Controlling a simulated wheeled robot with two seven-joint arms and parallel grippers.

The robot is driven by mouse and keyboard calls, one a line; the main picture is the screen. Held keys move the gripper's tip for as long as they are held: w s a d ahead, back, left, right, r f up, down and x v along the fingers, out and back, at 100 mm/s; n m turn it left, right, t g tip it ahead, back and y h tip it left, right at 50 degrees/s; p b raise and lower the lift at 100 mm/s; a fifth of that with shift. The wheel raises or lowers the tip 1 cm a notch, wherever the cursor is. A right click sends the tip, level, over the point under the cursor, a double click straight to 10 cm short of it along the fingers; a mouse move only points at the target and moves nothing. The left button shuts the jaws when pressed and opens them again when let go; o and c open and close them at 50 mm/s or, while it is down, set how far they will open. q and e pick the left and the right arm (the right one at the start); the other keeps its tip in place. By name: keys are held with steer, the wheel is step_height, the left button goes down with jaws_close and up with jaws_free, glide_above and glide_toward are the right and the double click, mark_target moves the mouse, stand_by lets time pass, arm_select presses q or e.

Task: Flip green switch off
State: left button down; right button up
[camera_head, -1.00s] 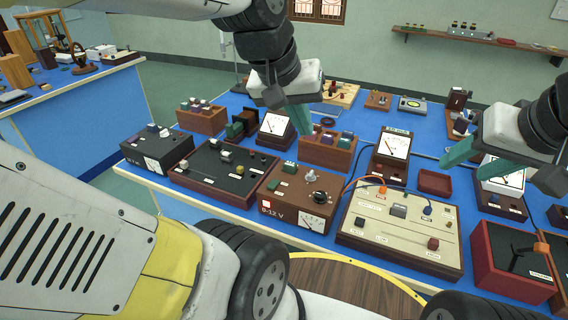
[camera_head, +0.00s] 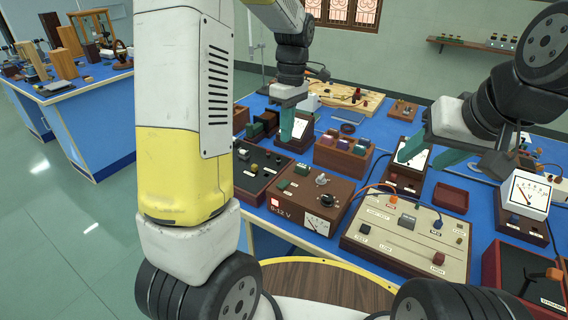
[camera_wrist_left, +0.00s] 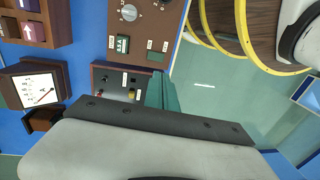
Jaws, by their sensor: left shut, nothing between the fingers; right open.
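The brown power supply marked 0-12 V (camera_head: 312,203) stands at the table's front edge. A small green switch (camera_head: 302,168) sits on its top, left of the knobs. The same switch shows at the top of the left wrist view (camera_wrist_left: 122,44). My left gripper (camera_head: 287,126) is shut and empty, pointing down above the table; in the head view it shows behind the supply, in front of a dial meter. Its teal fingers (camera_wrist_left: 163,92) are beside a dark panel with knobs in the left wrist view. My right gripper (camera_head: 430,152) is open and empty, in front of another meter.
The dark panel box (camera_head: 262,170) stands left of the supply, partly hidden by my left arm. A cream board (camera_head: 400,240) with wires and switches lies to its right. A wooden block rack (camera_head: 342,155) stands behind. Bare floor (camera_head: 80,230) is at left.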

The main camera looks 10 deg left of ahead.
mark_target(282, 185)
arm_select(q)
steer(key=shift+w+f, duration=0.1)
steer(key=shift+f, duration=0.05)
steer(key=f, duration=0.4)
steer(key=s+f, duration=0.1)
steer(key=f, duration=0.4)
steer(key=s+f, duration=0.1)
steer(key=f, duration=0.4)
steer(key=shift+a, duration=0.4)
steer(key=shift+r, duration=0.1)
